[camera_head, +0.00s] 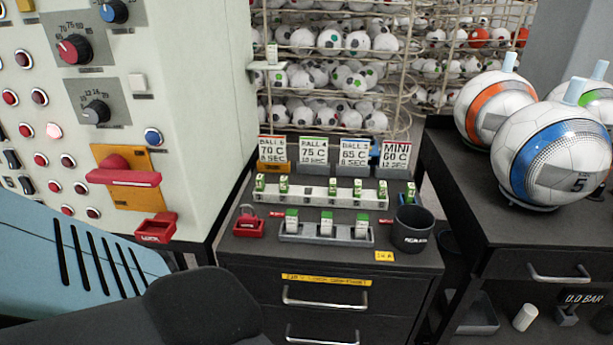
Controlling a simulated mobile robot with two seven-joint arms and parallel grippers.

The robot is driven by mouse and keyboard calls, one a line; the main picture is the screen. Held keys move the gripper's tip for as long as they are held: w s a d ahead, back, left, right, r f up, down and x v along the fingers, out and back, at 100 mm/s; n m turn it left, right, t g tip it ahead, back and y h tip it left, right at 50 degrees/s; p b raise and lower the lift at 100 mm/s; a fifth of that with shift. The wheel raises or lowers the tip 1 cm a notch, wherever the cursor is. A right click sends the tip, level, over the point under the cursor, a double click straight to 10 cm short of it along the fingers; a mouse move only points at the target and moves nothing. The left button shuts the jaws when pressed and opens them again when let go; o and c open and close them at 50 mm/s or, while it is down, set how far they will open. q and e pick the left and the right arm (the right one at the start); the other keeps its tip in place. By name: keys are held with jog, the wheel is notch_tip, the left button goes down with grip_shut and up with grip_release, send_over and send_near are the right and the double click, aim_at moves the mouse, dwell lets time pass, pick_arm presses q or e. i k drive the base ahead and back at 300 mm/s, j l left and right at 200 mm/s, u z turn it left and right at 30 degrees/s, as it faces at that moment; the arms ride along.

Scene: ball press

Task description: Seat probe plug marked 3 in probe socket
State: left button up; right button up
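I cannot single out the probe plug marked 3, as no such mark is legible. Small white blocks with green tops stand in a grey front holder (302,237) on the dark cabinet top. One front block (327,222) is in its middle. More green-topped pieces stand along a long white rack (305,194) behind it. I cannot identify the probe socket. Neither gripper is in view.
The control panel (130,80) stands at the left with knobs and a red handle (125,177). A red padlock (249,222) and a black cup (412,229) flank the holder. Cards (354,151) stand behind. Soccer balls (560,150) sit on the right cabinet.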

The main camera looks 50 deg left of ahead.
aim_at(297, 194)
jog(key=u, duration=1.35)
jog(key=i+l, duration=0.1)
jog(key=i, duration=0.15)
jog(key=i+l, duration=0.15)
jog(key=i, duration=0.15)
jog(key=k+l+u, duration=0.1)
jog(key=u, duration=0.25)
jog(key=k+u, duration=0.25)
jog(key=u, duration=0.15)
jog(key=k+u, duration=0.2)
jog(key=u, duration=0.15)
